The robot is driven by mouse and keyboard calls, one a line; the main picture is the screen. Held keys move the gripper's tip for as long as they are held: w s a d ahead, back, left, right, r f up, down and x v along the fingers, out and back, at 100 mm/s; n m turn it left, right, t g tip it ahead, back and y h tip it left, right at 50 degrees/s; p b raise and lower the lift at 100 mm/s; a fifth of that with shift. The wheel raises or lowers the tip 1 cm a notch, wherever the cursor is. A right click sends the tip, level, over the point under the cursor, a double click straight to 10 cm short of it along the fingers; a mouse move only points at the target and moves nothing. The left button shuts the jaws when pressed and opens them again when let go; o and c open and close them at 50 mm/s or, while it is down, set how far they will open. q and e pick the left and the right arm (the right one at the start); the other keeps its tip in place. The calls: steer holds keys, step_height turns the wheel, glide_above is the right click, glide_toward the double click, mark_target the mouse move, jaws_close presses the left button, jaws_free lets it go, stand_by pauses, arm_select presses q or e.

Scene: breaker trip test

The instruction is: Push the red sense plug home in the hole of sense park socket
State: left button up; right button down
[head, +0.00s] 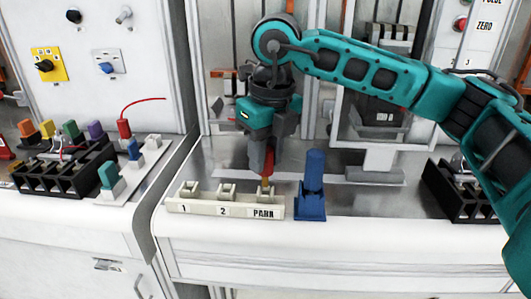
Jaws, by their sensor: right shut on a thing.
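My right gripper (262,160) points straight down over the right end of a cream socket strip (197,207) labelled 1, 2 and PARK. It is shut on the red sense plug (269,160), of which only a small reddish part shows between the fingers. A brass-coloured tip (265,186) shows below it, at the sense park socket (264,200). The fingers hide much of the plug, and I cannot tell how deep its tip sits in the hole. My left gripper is not in view.
A blue upright holder (312,190) stands close to the right of the strip. A black terminal block (462,190) is farther right. On the left bench are coloured plugs, another black block (62,170) and a red plug with a wire (124,128).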

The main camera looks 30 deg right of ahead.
mark_target(265, 173)
arm_select(q)
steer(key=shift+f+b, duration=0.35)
steer(key=shift+b, duration=0.05)
arm_select(e)
steer(key=shift+f, duration=0.45)
arm_select(q)
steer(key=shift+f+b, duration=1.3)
steer(key=shift+b, duration=0.05)
arm_select(e)
steer(key=shift+f, duration=1.6)
steer(key=c, duration=0.8)
jaws_free()
steer(key=shift+r, duration=0.8)
arm_select(q)
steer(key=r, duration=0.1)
steer(key=p, duration=0.1)
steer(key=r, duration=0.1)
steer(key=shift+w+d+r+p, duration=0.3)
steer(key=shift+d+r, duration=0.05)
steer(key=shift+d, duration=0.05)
arm_select(e)
steer(key=r, duration=0.3)
steer(key=s+r, duration=0.1)
steer(key=r, duration=0.7)
steer(key=shift+s+d+r, duration=0.15)
steer(key=shift+s, duration=0.15)
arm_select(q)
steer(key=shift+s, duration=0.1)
